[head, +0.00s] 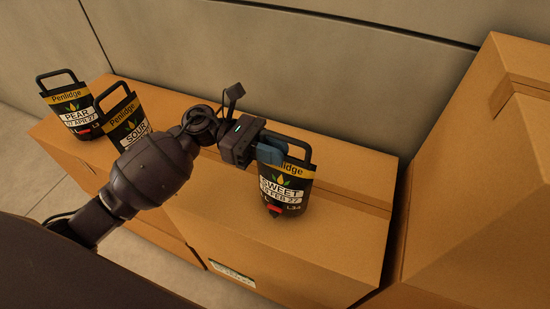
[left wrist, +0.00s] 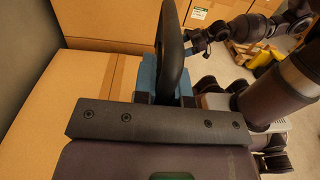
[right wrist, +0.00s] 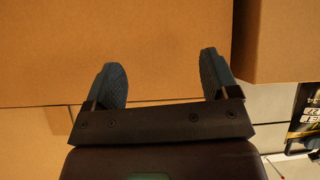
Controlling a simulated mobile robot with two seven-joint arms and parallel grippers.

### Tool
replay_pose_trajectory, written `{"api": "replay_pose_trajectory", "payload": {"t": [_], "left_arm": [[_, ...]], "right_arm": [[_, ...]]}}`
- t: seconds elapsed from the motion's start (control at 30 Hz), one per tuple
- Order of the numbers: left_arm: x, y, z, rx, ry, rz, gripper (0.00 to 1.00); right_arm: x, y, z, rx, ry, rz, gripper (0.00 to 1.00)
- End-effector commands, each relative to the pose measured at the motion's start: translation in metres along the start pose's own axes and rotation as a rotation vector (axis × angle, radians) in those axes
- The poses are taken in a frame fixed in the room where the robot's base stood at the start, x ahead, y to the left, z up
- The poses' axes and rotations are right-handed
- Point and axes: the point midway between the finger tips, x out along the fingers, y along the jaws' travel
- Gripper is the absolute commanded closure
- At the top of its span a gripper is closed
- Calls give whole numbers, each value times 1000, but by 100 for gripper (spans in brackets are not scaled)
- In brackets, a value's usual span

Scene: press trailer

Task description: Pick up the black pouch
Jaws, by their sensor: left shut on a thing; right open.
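A black pouch with a yellow band, a carry handle and the word SWEET (head: 284,189) is upright over the middle cardboard box. Whether its base touches the box is unclear. My left gripper (head: 271,152) is shut on its handle from the left; the black handle (left wrist: 170,47) stands between the blue fingers in the left wrist view. Two similar black pouches, PEAR (head: 72,112) and SOUR (head: 127,124), stand at the left. My right gripper (right wrist: 163,78) is open and empty in front of cardboard, outside the head view.
The middle box (head: 235,230) has bare top around the held pouch. A taller box (head: 480,170) rises at the right, and a grey wall (head: 270,60) runs behind. A black labelled thing (right wrist: 306,112) is cut off at the right wrist view's edge.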

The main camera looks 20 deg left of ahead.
Motion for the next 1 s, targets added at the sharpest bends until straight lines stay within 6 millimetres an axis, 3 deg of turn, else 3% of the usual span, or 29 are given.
{"api": "replay_pose_trajectory", "payload": {"t": [0.03, 0.6, 0.8, 1.0], "left_arm": [[0, 0, 16, 13, -2, -2, 100], [0, -1, 139, 15, -2, 0, 100], [0, -1, 166, 11, -3, 0, 100], [0, -1, 179, 8, -4, 0, 100]], "right_arm": [[-2, 0, -5, 0, 8, 1, 20], [-13, 0, -14, 10, 15, 5, 20], [-14, 0, -17, 11, 22, 6, 20], [-14, 1, -16, 11, 20, 6, 20]]}}
